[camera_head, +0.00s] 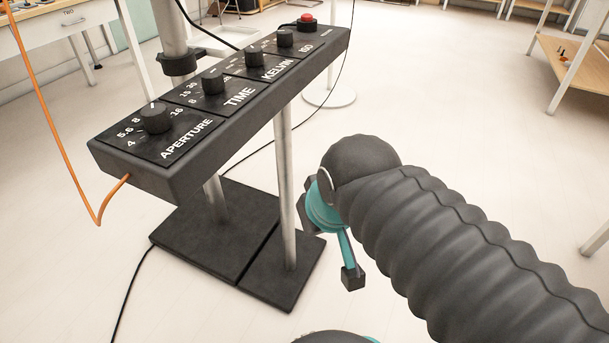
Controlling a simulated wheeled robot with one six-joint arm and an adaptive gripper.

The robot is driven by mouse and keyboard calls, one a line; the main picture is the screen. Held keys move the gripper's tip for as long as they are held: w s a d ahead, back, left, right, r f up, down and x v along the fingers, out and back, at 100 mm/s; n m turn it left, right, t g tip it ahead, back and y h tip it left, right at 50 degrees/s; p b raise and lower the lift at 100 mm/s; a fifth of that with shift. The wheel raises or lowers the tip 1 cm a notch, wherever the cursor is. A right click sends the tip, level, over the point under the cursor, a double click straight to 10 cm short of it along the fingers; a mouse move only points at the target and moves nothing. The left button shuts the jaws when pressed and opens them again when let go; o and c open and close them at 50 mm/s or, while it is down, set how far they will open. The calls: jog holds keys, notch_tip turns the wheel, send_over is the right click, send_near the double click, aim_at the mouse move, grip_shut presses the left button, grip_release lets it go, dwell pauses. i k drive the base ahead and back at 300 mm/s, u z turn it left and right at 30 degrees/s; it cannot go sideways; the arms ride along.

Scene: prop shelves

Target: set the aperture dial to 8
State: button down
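The aperture dial (156,118) is a black round knob at the near left end of a long black control box, in the head view. White numbers 4, 5.6, 8 and 16 are printed around it. A small white mark shows at its upper edge, right of the 8; I cannot tell its exact setting. My gripper (350,277) hangs at the picture's middle, right of the box and clear of the dial. A teal link and a dark fingertip show. The rest is hidden by my arm, so its opening is unclear.
The box (180,178) also carries TIME (213,82), KELVIN (254,56) and ISO (285,38) knobs and a red button (307,18). It stands on metal posts over a dark base plate (215,232). An orange cable (62,135) hangs at left. Floor to the right is open.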

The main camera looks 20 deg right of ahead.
aim_at(155, 117)
jog(key=z, duration=0.05)
jog(key=i, duration=0.3)
jog(key=u, duration=0.1)
jog(key=k, duration=0.25)
jog(key=u, duration=0.9)
jog(key=k, duration=1.25)
jog(key=u, duration=0.35)
jog(key=i, duration=0.6)
jog(key=u, duration=0.55)
